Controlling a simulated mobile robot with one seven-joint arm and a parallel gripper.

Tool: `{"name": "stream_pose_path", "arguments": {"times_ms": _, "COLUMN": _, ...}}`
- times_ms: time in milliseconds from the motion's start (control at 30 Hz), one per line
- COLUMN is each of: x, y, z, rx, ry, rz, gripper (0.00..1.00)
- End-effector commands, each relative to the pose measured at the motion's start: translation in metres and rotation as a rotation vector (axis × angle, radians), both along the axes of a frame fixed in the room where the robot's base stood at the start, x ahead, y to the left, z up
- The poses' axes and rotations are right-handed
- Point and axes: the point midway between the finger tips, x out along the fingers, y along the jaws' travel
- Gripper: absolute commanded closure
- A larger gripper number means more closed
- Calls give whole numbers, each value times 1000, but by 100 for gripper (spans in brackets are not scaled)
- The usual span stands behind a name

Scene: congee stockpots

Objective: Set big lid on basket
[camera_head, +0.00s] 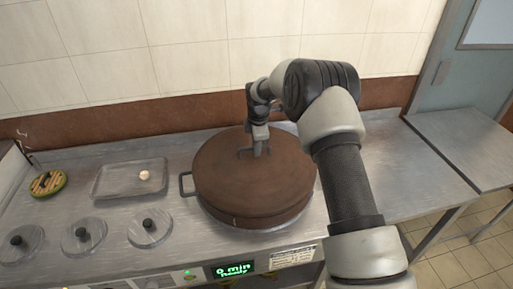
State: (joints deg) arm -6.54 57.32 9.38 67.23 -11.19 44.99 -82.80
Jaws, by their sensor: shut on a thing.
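A big round brown lid (225,170) sits at the middle of the metal counter, over a wide round vessel (216,208) with a side handle at its left. My gripper (258,152) reaches down from above and is shut on the handle at the lid's centre. My arm hides the lid's right edge. Whether the lid rests fully on what is under it, and whether that is the basket, I cannot tell.
A shallow metal tray (112,182) with a small pale round item (144,175) lies to the left. A round green-rimmed item (48,183) is farther left. Several small metal lids (88,234) with black knobs line the front left. A bare side table (450,140) stands right.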

Motion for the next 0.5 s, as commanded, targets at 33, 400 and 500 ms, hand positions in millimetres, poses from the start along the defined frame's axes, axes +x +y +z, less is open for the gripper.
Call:
{"name": "stream_pose_path", "arguments": {"times_ms": 33, "x": 1, "y": 0, "z": 0, "rx": 1, "ry": -4, "rz": 0, "gripper": 100}}
{"name": "stream_pose_path", "arguments": {"times_ms": 400, "x": 1, "y": 0, "z": -7, "rx": 1, "ry": -4, "rz": 0, "gripper": 100}}
{"name": "stream_pose_path", "arguments": {"times_ms": 500, "x": 1, "y": 0, "z": -6, "rx": 1, "ry": -4, "rz": 0, "gripper": 81}}
